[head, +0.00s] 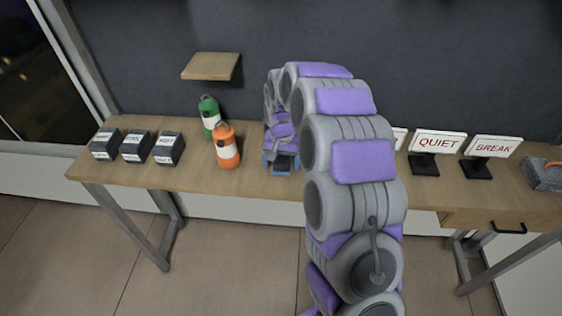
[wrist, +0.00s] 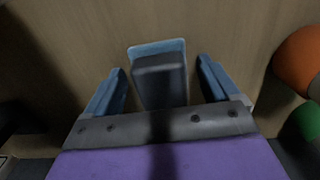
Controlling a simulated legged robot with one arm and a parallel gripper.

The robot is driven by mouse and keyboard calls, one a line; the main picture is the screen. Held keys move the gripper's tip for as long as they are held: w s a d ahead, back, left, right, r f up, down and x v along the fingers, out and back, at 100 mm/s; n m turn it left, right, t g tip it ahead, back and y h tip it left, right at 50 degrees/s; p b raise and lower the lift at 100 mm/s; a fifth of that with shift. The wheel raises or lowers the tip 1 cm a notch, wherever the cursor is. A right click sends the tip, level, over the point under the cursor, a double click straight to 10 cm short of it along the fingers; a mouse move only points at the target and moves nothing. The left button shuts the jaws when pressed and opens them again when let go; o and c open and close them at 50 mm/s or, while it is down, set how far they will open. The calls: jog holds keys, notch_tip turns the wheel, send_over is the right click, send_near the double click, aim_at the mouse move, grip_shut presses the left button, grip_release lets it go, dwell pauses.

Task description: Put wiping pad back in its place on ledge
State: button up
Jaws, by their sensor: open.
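The wiping pad, a dark block on a pale blue base (wrist: 158,78), lies on the wooden table between my open gripper's (wrist: 160,70) two blue fingers. Gaps show on both sides of it, so the fingers do not appear to touch it. In the head view my gripper (head: 282,163) points down at the table just right of the orange lantern, and the pad (head: 283,169) is mostly hidden there. A small wooden ledge (head: 210,66) is fixed to the dark wall, up and left of my gripper, and its top looks empty.
An orange lantern (head: 227,147) and a green lantern (head: 209,112) stand close left of my gripper. Several dark labelled boxes (head: 137,147) stand further left. Signs reading QUIET (head: 438,144) and BREAK (head: 492,147) and a grey block with an orange handle (head: 543,175) are right.

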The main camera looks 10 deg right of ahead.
aim_at(282, 160)
notch_tip(282, 160, up, 11)
jog(key=p, duration=0.2)
jog(key=s+r+n, duration=0.1)
jog(key=s+r, duration=0.3)
jog(key=s, duration=0.5)
jog(key=s+r+n, duration=0.1)
jog(key=s+r, duration=0.2)
jog(key=s, duration=0.7)
jog(key=s+f+n+g, duration=0.1)
jog(key=s+f, duration=0.1)
jog(key=s, duration=2)
jog(key=shift+d+f+n+g, duration=0.15)
jog(key=shift+n+g, duration=0.15)
jog(key=shift+g, duration=0.1)
jog(key=shift+c, duration=0.2)
dwell(0.9)
